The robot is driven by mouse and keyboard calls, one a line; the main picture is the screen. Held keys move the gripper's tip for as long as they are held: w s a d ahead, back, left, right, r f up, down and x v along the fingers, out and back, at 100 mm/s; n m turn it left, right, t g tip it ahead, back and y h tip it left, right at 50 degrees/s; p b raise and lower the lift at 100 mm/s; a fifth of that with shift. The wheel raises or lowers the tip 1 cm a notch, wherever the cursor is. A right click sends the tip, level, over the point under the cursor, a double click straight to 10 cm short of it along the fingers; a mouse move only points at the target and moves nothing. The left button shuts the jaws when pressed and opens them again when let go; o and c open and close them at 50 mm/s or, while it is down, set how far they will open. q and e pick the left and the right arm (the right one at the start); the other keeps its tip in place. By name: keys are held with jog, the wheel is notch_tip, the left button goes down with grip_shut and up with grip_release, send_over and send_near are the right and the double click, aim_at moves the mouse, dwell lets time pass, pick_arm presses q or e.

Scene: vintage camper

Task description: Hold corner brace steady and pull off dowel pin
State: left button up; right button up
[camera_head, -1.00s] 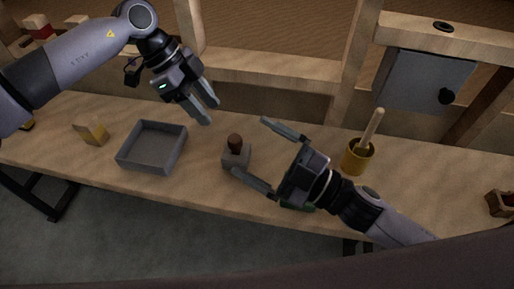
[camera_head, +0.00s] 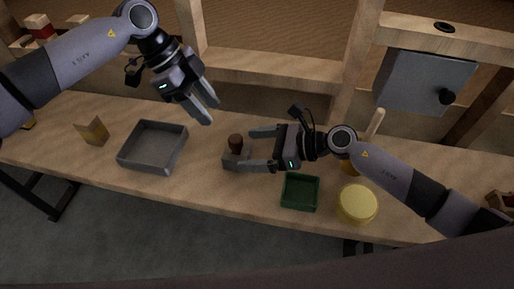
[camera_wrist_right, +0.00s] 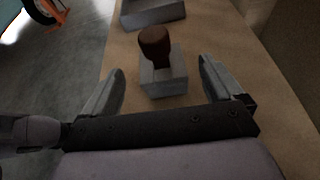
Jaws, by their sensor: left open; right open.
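The corner brace (camera_head: 231,161) is a small grey block on the bench, with the brown dowel pin (camera_head: 235,142) standing upright in its top. In the right wrist view the grey brace (camera_wrist_right: 164,82) and the round-headed pin (camera_wrist_right: 155,42) lie ahead, between the fingers' lines. My right gripper (camera_head: 258,149) is open, its fingers pointing left toward the brace; the near finger partly covers the brace's right side in the head view. Whether it touches cannot be told. My left gripper (camera_head: 210,110) is open and empty, above the bench, up and left of the brace.
A grey open tray (camera_head: 153,148) sits left of the brace. A green open box (camera_head: 300,192) and a yellow round-topped item (camera_head: 357,203) stand at the right front. A yellowish block (camera_head: 94,131) is at the left. A pot with a wooden handle (camera_head: 374,124) is partly hidden behind my right arm.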

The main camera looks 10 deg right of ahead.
aim_at(241, 151)
jog(key=shift+f+n, duration=0.3)
jog(key=shift+w+a+f, duration=0.15)
jog(key=shift+a+f, duration=0.05)
jog(key=shift+a, duration=0.1)
jog(key=shift+x, duration=3.05)
